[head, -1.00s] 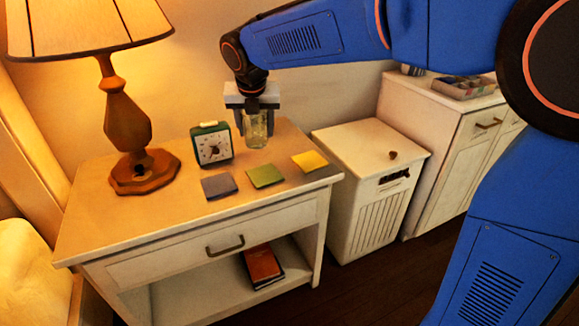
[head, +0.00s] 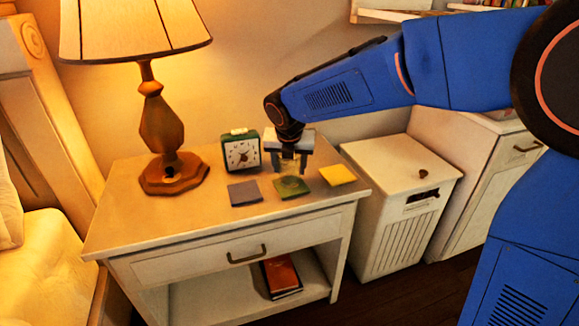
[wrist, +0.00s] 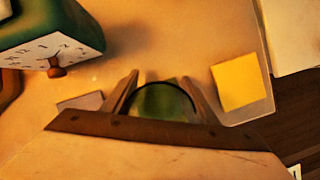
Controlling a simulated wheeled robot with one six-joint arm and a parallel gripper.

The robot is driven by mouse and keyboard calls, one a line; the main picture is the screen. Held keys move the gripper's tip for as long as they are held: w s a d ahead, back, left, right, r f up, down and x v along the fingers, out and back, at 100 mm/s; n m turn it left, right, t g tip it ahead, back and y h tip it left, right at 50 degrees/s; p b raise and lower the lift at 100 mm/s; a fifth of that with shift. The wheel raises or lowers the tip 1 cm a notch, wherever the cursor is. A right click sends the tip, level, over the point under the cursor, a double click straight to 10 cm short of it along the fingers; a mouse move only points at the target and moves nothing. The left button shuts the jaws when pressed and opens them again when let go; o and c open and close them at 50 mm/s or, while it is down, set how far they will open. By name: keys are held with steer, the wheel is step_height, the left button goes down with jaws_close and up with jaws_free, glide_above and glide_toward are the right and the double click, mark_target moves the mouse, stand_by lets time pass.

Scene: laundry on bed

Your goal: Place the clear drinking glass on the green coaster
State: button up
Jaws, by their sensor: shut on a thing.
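The clear drinking glass (head: 289,168) is upright between the fingers of my gripper (head: 290,172), which is shut on it. In the head view the glass is at the back part of the green coaster (head: 294,192), the middle one of three coasters. I cannot tell whether its base touches the coaster. In the wrist view the round rim of the glass (wrist: 163,88) sits between the two fingers (wrist: 160,95), and green shows through it. Part of the coaster is hidden by the glass.
A grey-blue coaster (head: 245,194) lies left of the green one and a yellow coaster (head: 338,175) lies right. A green clock (head: 241,152) stands close behind left, with a lamp (head: 164,125) beyond it. The nightstand's (head: 150,225) front left is clear.

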steer(key=o, duration=1.2)
steer(key=shift+f, duration=0.15)
steer(key=v, duration=1.2)
